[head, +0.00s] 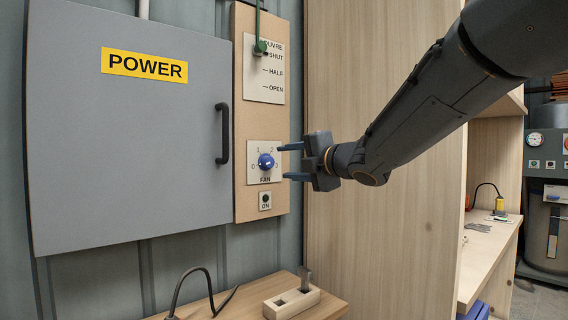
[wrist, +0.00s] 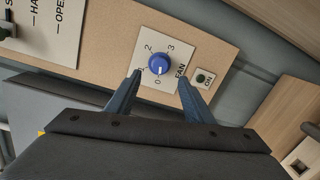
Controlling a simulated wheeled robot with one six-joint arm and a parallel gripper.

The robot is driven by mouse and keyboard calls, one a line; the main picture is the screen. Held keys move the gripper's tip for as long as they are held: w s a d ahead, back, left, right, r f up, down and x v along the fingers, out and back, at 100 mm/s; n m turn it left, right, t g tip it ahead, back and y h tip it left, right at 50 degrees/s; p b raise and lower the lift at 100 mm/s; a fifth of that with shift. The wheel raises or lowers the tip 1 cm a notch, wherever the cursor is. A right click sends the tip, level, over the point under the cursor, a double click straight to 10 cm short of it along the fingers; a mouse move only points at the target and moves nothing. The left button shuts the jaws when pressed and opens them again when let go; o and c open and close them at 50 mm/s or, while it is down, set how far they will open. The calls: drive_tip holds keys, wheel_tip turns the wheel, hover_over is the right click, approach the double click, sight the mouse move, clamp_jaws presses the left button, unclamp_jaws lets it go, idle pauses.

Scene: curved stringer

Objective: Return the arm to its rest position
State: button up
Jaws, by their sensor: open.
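My gripper (head: 284,161) is open, with its two blue fingers pointing left toward the fan dial plate. It is empty. The blue fan knob (head: 266,161) sits on a white plate marked 0 to 3, just beyond the fingertips. In the wrist view the knob (wrist: 159,64) shows ahead of and between the two fingers (wrist: 160,82), apart from both. Its white mark points toward the 0 side. My arm reaches in from the upper right in the head view.
A grey POWER cabinet (head: 120,130) with a black handle (head: 222,133) is at left. A green louvre lever (head: 260,45) is above the dial, an ON button (head: 265,200) below. A wooden block (head: 291,302) stands on the bench. A tall wood panel (head: 385,230) stands behind my arm.

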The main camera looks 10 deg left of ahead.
idle(0.3)
drive_tip(key=s+d+f+m+h, duration=0.3)
drive_tip(key=d+f+m+h, duration=0.5)
drive_tip(key=d+f+m, duration=0.4)
drive_tip(key=s+d+f+m+g+h, duration=0.35)
drive_tip(key=s+d+f+m, duration=0.35)
drive_tip(key=s+f, duration=0.4)
drive_tip(key=s+d+f+m+g, duration=0.2)
drive_tip(key=s+f+m+g, duration=0.3)
drive_tip(key=s, duration=0.6)
drive_tip(key=s+d+f+m+g, duration=0.1)
drive_tip(key=s+f+m+g, duration=0.2)
drive_tip(key=s+f, duration=0.65)
drive_tip(key=s+d+r+m+h+p, duration=0.1)
drive_tip(key=s+d+r+m+p, duration=0.1)
drive_tip(key=d+r+p, duration=0.6)
wheel_tip(320, 180, up, 2)
drive_tip(key=s+p, duration=0.1)
drive_tip(key=p, duration=0.6)
drive_tip(key=shift+d+m, duration=0.3)
